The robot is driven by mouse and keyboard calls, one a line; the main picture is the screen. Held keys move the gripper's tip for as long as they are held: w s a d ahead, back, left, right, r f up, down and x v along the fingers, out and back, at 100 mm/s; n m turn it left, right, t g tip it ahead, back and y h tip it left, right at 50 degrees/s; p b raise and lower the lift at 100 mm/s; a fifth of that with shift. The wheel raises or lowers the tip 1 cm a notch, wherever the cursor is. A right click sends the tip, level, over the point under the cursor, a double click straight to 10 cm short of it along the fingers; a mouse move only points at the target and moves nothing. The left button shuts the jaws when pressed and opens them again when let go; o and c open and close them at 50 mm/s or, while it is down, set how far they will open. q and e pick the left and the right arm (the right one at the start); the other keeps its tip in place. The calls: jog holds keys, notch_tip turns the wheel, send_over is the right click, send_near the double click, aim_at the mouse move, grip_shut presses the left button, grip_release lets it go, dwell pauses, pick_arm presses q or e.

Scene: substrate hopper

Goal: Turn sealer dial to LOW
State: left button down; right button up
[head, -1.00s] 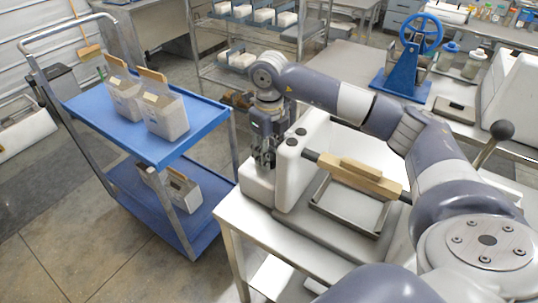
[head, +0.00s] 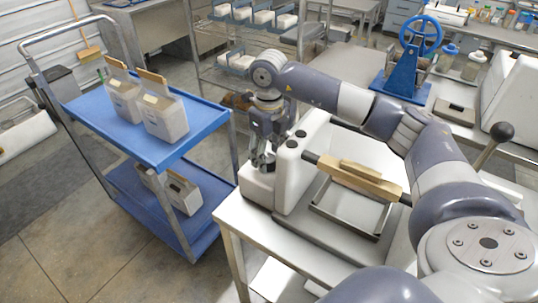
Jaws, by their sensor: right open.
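The sealer (head: 300,190) is a white and grey machine on a steel table, with a wooden-handled bar (head: 352,178) across its front and dark round knobs on its left block. My right gripper (head: 264,163) points down at the left end of the sealer, just above its low left part (head: 258,188). Its fingers are apart and nothing shows between them. The sealer dial cannot be made out; the gripper and the white block may hide it. My left gripper is not in view.
A blue cart (head: 150,150) with white cartons (head: 164,118) on both shelves stands left of the table. A blue hand-wheel device (head: 405,75) stands behind on another bench. A ball-topped lever (head: 502,132) rises at the right. Floor is clear in front of the cart.

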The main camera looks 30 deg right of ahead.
aim_at(269, 158)
notch_tip(269, 158, up, 11)
jog(key=shift+r, duration=0.2)
dwell(0.6)
